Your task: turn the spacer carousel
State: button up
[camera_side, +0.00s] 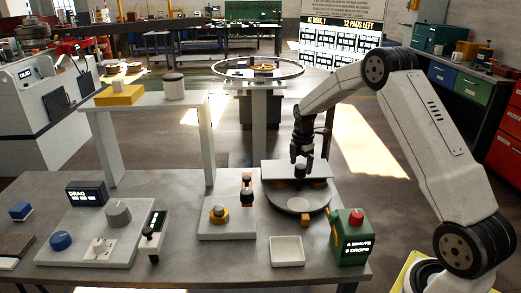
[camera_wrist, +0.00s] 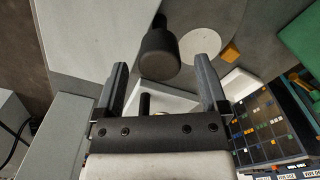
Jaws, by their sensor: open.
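The spacer carousel is a dark grey round disc (camera_side: 296,203) at the right of the bench in the side view, partly under a pale raised plate (camera_side: 272,170). Small orange blocks (camera_side: 304,204) sit around it. A dark knob (camera_side: 301,171) stands up near its back; in the wrist view a dark, rounded knob (camera_wrist: 159,54) shows ahead of my fingers. My gripper (camera_side: 299,157) points down just above that knob. In the wrist view my gripper (camera_wrist: 161,66) has its two fingers spread to either side, with nothing held. I cannot tell whether the fingers overlap the knob in height.
A green box with a red button (camera_side: 350,236) stands right of the carousel, and a white tray (camera_side: 287,251) in front. A panel with an orange-based lever (camera_side: 219,214) is to the left. A ring wheel (camera_side: 258,69) on a post stands behind.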

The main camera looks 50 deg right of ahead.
aim_at(300, 179)
jog(key=shift+f, duration=1.2)
grip_shut()
